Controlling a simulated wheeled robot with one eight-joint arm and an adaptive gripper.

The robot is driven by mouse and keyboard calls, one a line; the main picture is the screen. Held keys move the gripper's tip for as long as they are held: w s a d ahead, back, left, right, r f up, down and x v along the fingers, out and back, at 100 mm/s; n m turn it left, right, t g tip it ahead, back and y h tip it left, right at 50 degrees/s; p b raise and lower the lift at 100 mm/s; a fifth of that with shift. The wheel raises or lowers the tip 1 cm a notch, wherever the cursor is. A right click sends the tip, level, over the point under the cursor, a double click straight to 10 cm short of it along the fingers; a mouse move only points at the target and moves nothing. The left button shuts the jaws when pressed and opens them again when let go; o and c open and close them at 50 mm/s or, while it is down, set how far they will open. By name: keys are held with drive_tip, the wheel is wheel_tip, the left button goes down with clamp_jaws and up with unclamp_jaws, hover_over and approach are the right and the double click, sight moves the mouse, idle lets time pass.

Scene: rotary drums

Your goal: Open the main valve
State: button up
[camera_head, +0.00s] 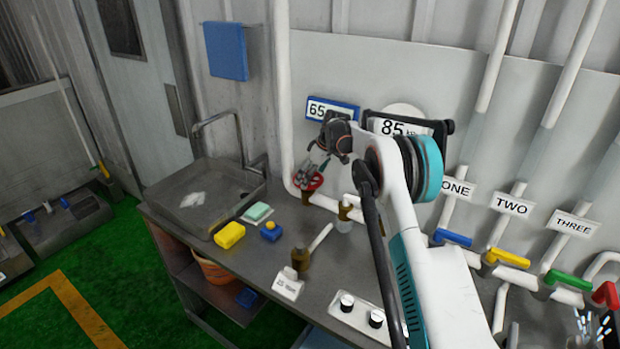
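A red round handwheel (314,183) sits on the white pipe at the back of the counter. My gripper (309,177) is right at this wheel, with its fingers pointing down over it. I cannot tell whether the fingers touch the wheel or how far apart they are. A brass valve (299,259) with a white lever (320,237) stands at the counter's front, beside a small label stand (288,284) whose text is too small to read. No label that I can read says which one is the main valve.
The counter holds a sink (196,222), a yellow sponge (229,235), a blue item (271,231) and a two-knob panel (360,314). Gauges read 65 (331,109) and 85 (396,126). Blue (453,237), yellow (507,258), green (568,280) and red (606,294) handles line the right pipes.

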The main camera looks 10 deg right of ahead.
drive_tip(key=shift+n, duration=0.4)
drive_tip(key=o, duration=0.7)
drive_tip(key=shift+v, duration=3.7)
drive_tip(key=shift+w+d, duration=0.1)
